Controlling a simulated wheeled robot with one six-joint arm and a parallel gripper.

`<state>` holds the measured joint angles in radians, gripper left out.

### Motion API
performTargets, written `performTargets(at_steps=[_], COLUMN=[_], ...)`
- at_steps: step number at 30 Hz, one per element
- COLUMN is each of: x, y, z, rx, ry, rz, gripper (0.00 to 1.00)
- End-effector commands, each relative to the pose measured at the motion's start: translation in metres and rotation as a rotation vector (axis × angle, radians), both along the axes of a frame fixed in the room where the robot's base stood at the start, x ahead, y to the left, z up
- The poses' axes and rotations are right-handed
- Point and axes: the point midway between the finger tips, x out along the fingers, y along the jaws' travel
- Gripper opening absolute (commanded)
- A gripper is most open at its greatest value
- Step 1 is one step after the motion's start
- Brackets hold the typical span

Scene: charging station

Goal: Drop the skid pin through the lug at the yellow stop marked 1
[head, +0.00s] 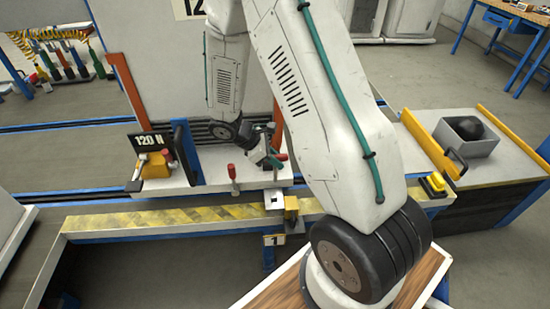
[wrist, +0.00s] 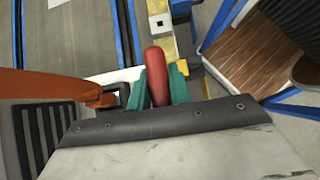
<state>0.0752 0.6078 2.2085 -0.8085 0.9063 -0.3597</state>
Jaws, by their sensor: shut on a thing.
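My gripper (head: 264,157) is at the front right of the pale skid (head: 210,182), beside the orange post. In the wrist view its teal jaws (wrist: 160,88) are shut on a red handle (wrist: 156,70), taken as the skid pin's. The pin's lower part is hidden. A pale lug with a dark square hole (head: 272,198) stands at the skid's front edge; it also shows in the wrist view (wrist: 160,22), apart from the jaws. The yellow stop (head: 291,208) is just right of it, above the plate marked 1 (head: 273,240).
A red-handled piece (head: 232,172) is left of my gripper. A black 120 N sign (head: 149,141) and yellow block (head: 155,166) are on the skid's left. A yellow-striped rail (head: 165,219) runs along the front. A grey box (head: 466,136) is on the right bench.

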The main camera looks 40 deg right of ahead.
Motion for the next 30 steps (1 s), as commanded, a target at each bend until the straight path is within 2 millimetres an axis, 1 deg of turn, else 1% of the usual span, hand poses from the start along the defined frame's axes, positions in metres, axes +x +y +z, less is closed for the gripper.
performTargets(at_steps=[10, 21, 27, 30], x=[0.003, 0.002, 0.002, 0.002], y=[0.005, 0.003, 0.003, 0.003], z=[0.003, -0.034, -0.049, -0.053], rx=[-0.005, -0.004, -0.006, -0.005], ry=[0.003, 0.005, 0.004, 0.004], rz=[-0.001, -0.006, -0.006, -0.006], gripper=[0.0, 0.0, 0.0, 0.0])
